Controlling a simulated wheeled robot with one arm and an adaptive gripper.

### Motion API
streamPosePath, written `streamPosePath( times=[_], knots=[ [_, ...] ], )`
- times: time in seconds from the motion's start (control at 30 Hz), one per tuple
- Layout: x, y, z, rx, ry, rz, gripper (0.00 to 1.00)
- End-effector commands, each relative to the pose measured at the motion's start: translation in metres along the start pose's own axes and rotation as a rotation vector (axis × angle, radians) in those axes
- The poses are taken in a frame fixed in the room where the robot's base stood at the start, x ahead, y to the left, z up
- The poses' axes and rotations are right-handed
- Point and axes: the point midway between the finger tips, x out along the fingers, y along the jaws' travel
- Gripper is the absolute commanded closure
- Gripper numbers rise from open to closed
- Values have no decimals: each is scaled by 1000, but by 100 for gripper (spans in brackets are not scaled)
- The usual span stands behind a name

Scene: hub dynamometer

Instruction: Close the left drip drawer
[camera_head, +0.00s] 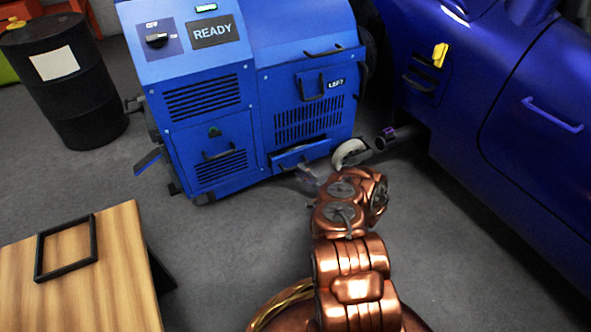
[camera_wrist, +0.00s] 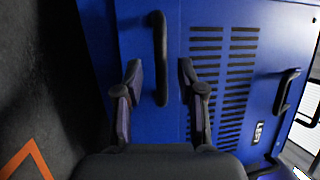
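The left drip drawer (camera_head: 303,152) is a blue drawer low on the blue machine's front, under slotted vents and a panel labelled LEFT. It appears to stand slightly out of the cabinet. In the wrist view, turned sideways, a blue front with a black bar handle (camera_wrist: 160,60) lies ahead; it appears to be the drawer's. My gripper (camera_wrist: 160,80) is open, with one finger on each side of the handle in the picture. Contact cannot be told. In the head view my gripper (camera_head: 312,180) is low beside the drawer, partly hidden by my copper arm.
The blue machine (camera_head: 208,125) has a READY display and a second handled panel at left. A blue car (camera_head: 500,110) stands at right. A black barrel (camera_head: 70,95) is at back left and a wooden table (camera_head: 120,270) at front left. Grey floor between is clear.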

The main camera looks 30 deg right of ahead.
Motion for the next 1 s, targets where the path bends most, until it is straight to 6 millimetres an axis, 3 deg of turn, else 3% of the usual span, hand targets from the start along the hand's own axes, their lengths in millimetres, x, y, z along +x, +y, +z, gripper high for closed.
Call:
streamPosePath(
  times=[0.2,0.53,0.9,1.0],
  knots=[
    [28,0,1,-1,-4,-5,61],
    [33,-1,2,0,-3,-2,62],
    [33,-1,1,-1,-3,-2,100],
    [33,-1,1,-1,-3,-2,100]
  ],
)
